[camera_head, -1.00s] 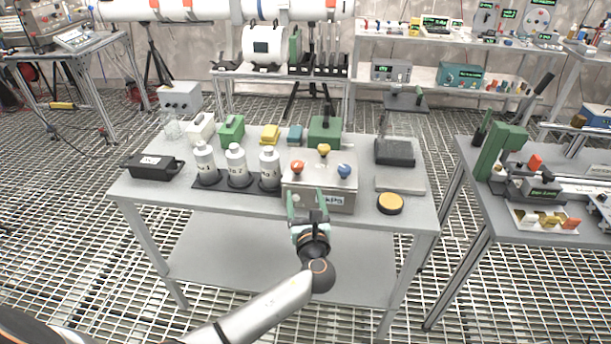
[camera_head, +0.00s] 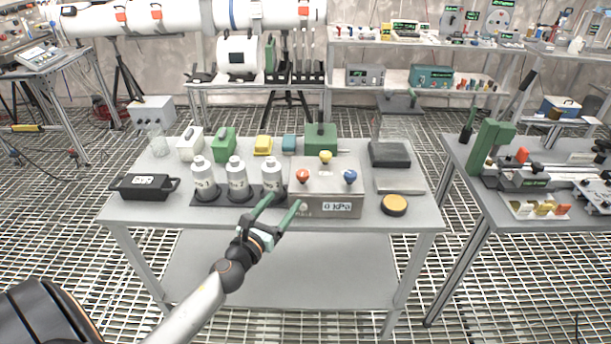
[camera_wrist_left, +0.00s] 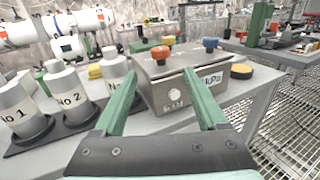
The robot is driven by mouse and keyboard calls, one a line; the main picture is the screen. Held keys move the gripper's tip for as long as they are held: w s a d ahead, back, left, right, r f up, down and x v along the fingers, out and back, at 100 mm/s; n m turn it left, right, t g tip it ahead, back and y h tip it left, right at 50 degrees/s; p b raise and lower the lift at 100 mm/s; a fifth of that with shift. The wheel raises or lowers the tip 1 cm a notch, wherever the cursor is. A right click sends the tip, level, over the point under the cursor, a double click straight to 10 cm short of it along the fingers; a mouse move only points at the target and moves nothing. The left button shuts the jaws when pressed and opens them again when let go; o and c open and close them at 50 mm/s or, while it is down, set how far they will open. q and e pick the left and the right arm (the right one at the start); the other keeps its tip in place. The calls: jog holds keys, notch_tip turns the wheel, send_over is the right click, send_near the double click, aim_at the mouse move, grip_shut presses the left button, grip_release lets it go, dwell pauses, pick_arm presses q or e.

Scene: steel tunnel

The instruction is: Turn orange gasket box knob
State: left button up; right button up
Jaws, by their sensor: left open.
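The grey metal gasket box (camera_head: 333,207) sits near the front edge of the table, with a "0 kPa" display on its front. On its top are an orange knob (camera_head: 302,175) at the left, a yellow knob (camera_head: 326,157) at the back and a blue knob (camera_head: 350,176) at the right. My left gripper (camera_head: 281,207) has green fingers, is open and empty, and is in front of the box's left front corner. In the left wrist view the orange knob (camera_wrist_left: 160,53) shows above and beyond the gap between the fingers, apart from them. My right gripper is out of view.
Several white bottles (camera_head: 237,178) stand in a dark rack left of the box, close to my left gripper. A black case (camera_head: 145,186) lies at the table's left. A round orange-topped disc (camera_head: 394,205) and a grey plate are to the right.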

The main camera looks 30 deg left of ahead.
aim_at(300, 179)
pick_arm(q)
jog(key=w, duration=0.4)
jog(key=w+a, duration=0.1)
jog(key=w, duration=0.6)
jog(key=shift+w+a, duration=0.25)
jog(key=shift+w, duration=0.15)
grip_shut()
